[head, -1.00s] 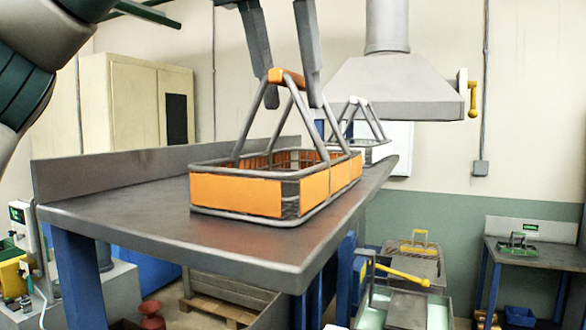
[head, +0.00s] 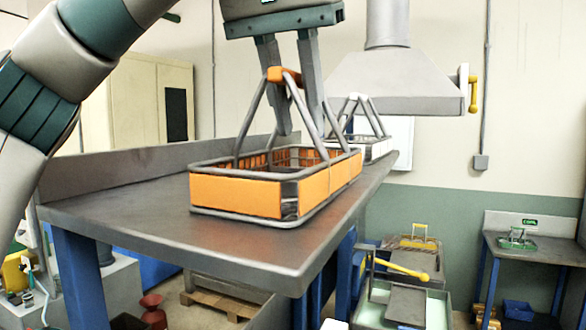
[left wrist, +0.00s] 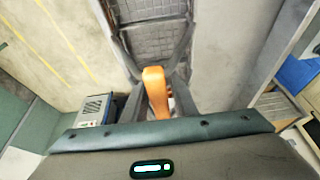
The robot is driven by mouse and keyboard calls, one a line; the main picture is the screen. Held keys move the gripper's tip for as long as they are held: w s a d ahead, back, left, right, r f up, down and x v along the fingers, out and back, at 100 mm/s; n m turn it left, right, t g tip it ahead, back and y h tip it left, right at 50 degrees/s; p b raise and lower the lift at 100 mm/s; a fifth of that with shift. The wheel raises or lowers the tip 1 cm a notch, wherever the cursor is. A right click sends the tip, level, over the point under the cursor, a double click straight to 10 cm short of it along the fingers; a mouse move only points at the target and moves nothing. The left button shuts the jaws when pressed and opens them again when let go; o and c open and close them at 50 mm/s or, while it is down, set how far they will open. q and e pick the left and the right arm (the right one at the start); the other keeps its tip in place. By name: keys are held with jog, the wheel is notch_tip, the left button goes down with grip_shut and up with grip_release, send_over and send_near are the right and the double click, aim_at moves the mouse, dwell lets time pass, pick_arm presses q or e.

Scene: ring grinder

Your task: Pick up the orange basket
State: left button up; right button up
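The orange basket (head: 235,196) has orange side panels, grey bars and a raised handle with an orange grip (head: 275,74). It stands upright on the grey table (head: 150,225). A second basket (head: 378,148) with a similar handle stands behind it. My left gripper (head: 301,135) reaches down from above, its open fingers low at the basket's handle, fingertips below the grip's height. In the left wrist view the orange grip (left wrist: 155,92) lies between the fingers, with gaps at its sides; the gripper body hides its near end. My right gripper is not in view.
The table has a raised back edge (head: 130,172) at the left; its front is bare. A grey hood (head: 395,85) hangs behind at the right. A cart with a yellow lever (head: 405,272) and a small table (head: 535,250) stand at lower right.

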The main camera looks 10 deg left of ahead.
pick_arm(q)
grip_shut()
dwell(1.2)
